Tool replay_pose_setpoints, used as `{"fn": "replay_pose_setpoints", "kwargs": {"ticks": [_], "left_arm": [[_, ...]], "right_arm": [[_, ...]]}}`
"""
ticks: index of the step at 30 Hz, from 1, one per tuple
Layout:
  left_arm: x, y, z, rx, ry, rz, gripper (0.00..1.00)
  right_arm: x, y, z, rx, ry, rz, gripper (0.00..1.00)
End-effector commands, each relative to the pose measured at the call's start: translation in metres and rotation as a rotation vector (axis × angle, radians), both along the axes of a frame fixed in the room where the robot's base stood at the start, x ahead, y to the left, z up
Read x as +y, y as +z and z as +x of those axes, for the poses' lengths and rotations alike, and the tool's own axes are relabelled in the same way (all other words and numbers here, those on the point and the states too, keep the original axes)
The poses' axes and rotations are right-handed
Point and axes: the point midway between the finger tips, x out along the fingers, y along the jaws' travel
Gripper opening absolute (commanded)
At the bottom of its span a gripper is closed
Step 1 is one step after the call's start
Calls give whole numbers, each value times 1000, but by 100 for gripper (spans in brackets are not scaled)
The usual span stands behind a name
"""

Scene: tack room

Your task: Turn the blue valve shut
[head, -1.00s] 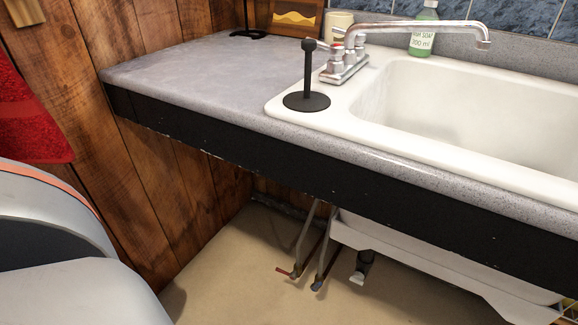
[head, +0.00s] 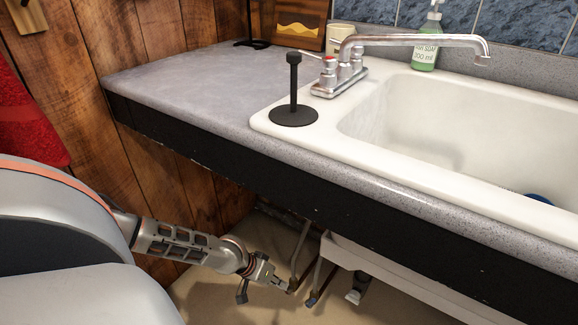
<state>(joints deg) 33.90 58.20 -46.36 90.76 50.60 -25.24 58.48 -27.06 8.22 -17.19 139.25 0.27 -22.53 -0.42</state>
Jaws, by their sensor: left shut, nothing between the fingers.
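Two thin supply pipes hang under the counter, each with a small valve at its lower end. The valve on the right pipe (head: 312,299) is small and dark; I take it for the blue valve, though its colour is hard to make out. My left gripper (head: 284,285) reaches in from the left below the counter. Its fingers are shut and empty, at the lower end of the left pipe (head: 301,245), to the left of the right valve. Contact cannot be told. The gripper covers the red-handled valve of the left pipe. My right gripper is out of view.
The counter's black front edge (head: 230,157) overhangs the pipes. A white sink (head: 480,170) with a faucet (head: 410,41) and a black stand (head: 294,115) are above. A drain fitting (head: 357,287) hangs right of the valves. A wooden wall (head: 150,180) bounds the left.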

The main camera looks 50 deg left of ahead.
Motion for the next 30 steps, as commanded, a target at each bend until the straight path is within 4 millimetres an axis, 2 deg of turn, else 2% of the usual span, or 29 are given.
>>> {"fn": "replay_pose_setpoints", "kwargs": {"ticks": [1,7,11,15,19,30], "left_arm": [[-3,-19,-2,16,1,-1,0],[-13,-55,16,18,-1,-2,0],[-19,-75,28,17,-1,-2,0],[-38,-73,42,5,-3,-3,0],[-48,-74,48,3,-3,-2,0],[-53,-74,52,0,-2,0,0]], "right_arm": [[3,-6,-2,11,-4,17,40],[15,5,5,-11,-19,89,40],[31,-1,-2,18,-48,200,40],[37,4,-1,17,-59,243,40],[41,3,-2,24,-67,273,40],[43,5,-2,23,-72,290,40]]}}
